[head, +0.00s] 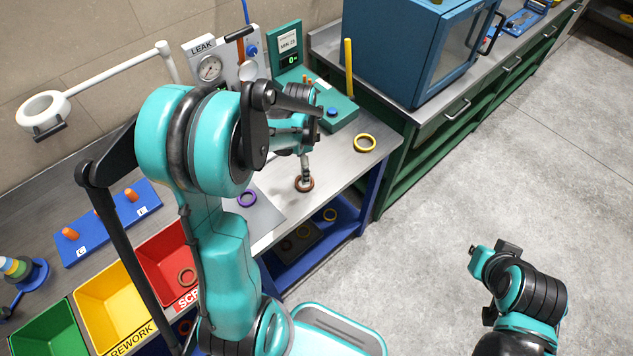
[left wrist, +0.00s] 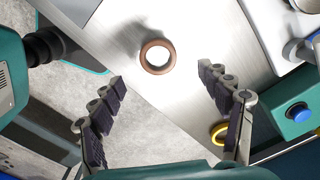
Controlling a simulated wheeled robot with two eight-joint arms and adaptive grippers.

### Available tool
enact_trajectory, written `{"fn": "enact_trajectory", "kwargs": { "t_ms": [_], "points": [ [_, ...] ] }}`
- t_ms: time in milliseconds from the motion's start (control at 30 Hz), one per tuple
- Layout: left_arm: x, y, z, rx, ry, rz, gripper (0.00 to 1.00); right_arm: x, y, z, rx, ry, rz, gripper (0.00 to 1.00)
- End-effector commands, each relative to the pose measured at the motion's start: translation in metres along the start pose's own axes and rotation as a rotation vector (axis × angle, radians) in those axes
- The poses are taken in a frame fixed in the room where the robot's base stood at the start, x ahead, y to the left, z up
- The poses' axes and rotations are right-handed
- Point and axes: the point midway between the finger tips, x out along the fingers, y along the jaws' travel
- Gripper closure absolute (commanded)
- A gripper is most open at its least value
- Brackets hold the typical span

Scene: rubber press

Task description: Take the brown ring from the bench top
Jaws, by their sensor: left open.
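The brown ring (head: 311,184) lies flat on the metal bench top (head: 345,168) near its front edge in the head view. In the left wrist view the brown ring (left wrist: 146,57) lies ahead of the fingertips, in line with the gap between them. My left gripper (head: 306,172) is above the ring, with its fingers partly covering it in the head view. In the left wrist view my left gripper (left wrist: 160,75) has its two fingers wide apart with nothing between them. My right arm shows at the lower right of the head view; its fingers cannot be made out.
A purple ring (head: 247,198) lies left of the brown ring and a yellow ring (head: 364,143) right of it. A green counter device (head: 333,105) and leak gauge panel (head: 210,72) stand behind. Red (head: 165,250), yellow and green bins stand at the left.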

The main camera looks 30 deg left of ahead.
Motion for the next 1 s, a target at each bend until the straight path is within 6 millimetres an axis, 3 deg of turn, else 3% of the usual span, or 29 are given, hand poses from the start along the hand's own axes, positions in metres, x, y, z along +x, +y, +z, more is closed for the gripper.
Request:
{"fn": "enact_trajectory", "kwargs": {
  "t_ms": [433, 767, 933, 1000],
  "points": [
    [0.063, 0.004, -0.002, -0.002, 0.001, -0.002, 0.23, 0.017, 0.000, 0.012, 0.000, 0.000, 0.000, 1.00],
    [0.070, 0.004, -0.002, -0.003, 0.001, -0.002, 0.23, 0.017, 0.000, 0.012, 0.000, 0.000, 0.000, 1.00],
    [0.070, 0.004, -0.002, -0.003, 0.001, -0.002, 0.66, 0.017, 0.000, 0.012, 0.000, 0.000, 0.000, 1.00],
    [0.070, 0.004, -0.002, -0.003, 0.001, -0.002, 0.70, 0.017, 0.000, 0.012, 0.000, 0.000, 0.000, 1.00]
  ]
}}
